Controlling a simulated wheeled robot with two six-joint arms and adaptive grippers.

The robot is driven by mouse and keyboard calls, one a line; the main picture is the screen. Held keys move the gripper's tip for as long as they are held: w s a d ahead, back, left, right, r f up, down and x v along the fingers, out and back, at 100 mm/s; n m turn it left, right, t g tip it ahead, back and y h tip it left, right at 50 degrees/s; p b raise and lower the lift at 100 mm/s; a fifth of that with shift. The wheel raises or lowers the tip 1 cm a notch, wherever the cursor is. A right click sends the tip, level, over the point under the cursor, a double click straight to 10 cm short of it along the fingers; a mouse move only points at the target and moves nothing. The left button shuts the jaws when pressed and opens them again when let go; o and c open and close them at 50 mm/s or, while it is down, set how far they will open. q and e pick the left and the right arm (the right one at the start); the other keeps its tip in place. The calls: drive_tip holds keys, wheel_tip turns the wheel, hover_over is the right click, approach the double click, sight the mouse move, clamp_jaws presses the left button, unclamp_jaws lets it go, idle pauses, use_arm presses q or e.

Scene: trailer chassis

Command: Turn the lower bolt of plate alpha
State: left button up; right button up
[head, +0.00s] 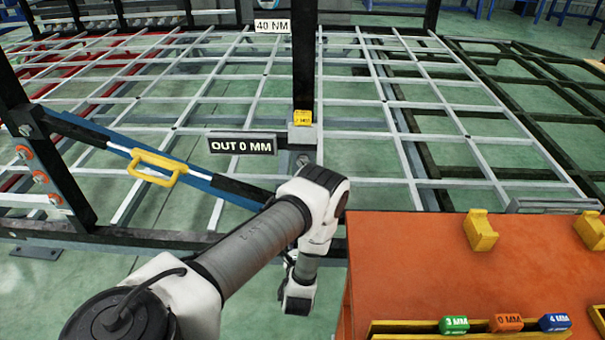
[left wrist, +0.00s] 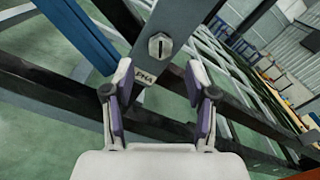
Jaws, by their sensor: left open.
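In the left wrist view, my left gripper (left wrist: 158,100) is open, with its two fingers apart and nothing between them. A grey metal plate (left wrist: 176,20) lies just beyond the fingertips and appears tilted. My right gripper is not in view.
A black post (head: 304,60) carries a yellow block (head: 302,117). Signs read "40 NM" (head: 272,26) and "OUT 0 MM" (head: 242,145). A blue brace with a yellow handle (head: 157,168) runs left. An orange table (head: 400,260) with yellow blocks and labelled pieces stands right.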

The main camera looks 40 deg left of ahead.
use_arm(q)
drive_tip(key=v, duration=0.7)
drive_tip(key=w+r+p, duration=0.2)
drive_tip(key=w+r, duration=0.2)
drive_tip(key=r, duration=0.3)
drive_tip(key=s+d+f+n+g+h, duration=0.2)
drive_tip(key=s+d+n+g+h, duration=0.2)
drive_tip(key=s+n, duration=0.3)
drive_tip(key=s+d+f+n+g+h, duration=0.3)
drive_tip(key=s+d+n+g+h, duration=0.1)
drive_tip(key=s+n, duration=0.4)
drive_tip(key=s+d+f+n+g+h+p, duration=0.1)
drive_tip(key=s+d+f+n+g+h, duration=0.1)
drive_tip(key=s+d+n+g, duration=0.3)
drive_tip(key=s+d+n+h, duration=0.1)
drive_tip(key=s+n, duration=0.1)
drive_tip(key=s, duration=0.2)
drive_tip(key=shift+d+f+g+h, duration=0.2)
drive_tip(key=shift+f+g+h, duration=0.15)
drive_tip(key=shift+g+h, duration=0.05)
